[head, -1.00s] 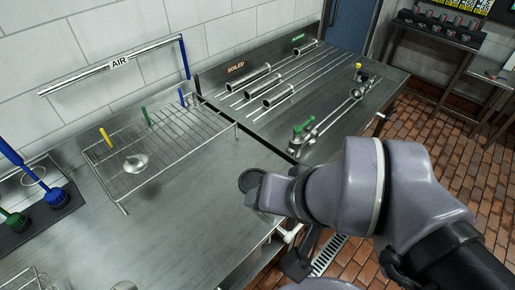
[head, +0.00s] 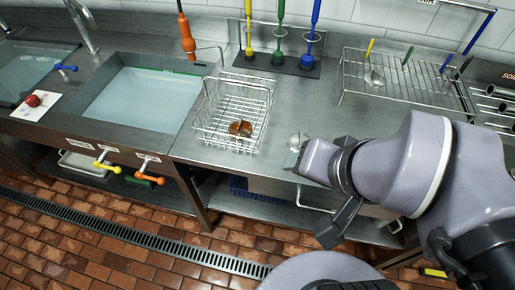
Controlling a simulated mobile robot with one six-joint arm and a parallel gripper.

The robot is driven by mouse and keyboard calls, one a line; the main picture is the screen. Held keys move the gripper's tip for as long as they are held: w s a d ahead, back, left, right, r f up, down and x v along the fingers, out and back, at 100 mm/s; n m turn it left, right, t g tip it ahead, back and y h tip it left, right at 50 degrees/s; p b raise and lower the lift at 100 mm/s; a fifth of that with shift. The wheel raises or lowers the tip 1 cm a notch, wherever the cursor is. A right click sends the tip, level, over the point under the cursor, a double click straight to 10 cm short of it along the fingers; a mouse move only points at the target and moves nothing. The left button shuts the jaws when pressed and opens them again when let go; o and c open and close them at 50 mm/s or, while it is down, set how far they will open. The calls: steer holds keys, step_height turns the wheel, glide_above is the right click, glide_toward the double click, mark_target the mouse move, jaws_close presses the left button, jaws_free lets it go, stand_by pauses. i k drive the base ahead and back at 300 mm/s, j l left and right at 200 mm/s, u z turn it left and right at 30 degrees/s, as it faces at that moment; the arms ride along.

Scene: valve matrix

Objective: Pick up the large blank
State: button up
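Two shiny round metal pieces could be the blank; I cannot tell for sure which is the large one. One metal piece (head: 375,77) lies on the wire rack (head: 420,92) at the back right. The other metal piece (head: 297,140) is on the steel counter, right of the wire basket, just left of my gripper in the picture. My gripper (head: 308,158) is over the counter's front part, seen from behind and partly hidden by my wrist. Its fingertips are not clear, and contact with the nearby piece cannot be told.
A wire basket (head: 235,112) with a brown item (head: 241,128) stands left of my gripper. A water-filled sink (head: 145,95) is farther left. Coloured brushes stand in a dark holder (head: 277,62) at the back. The counter between basket and rack is mostly clear.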

mark_target(295, 141)
steer(key=j, duration=1.6)
steer(key=i+z, duration=0.05)
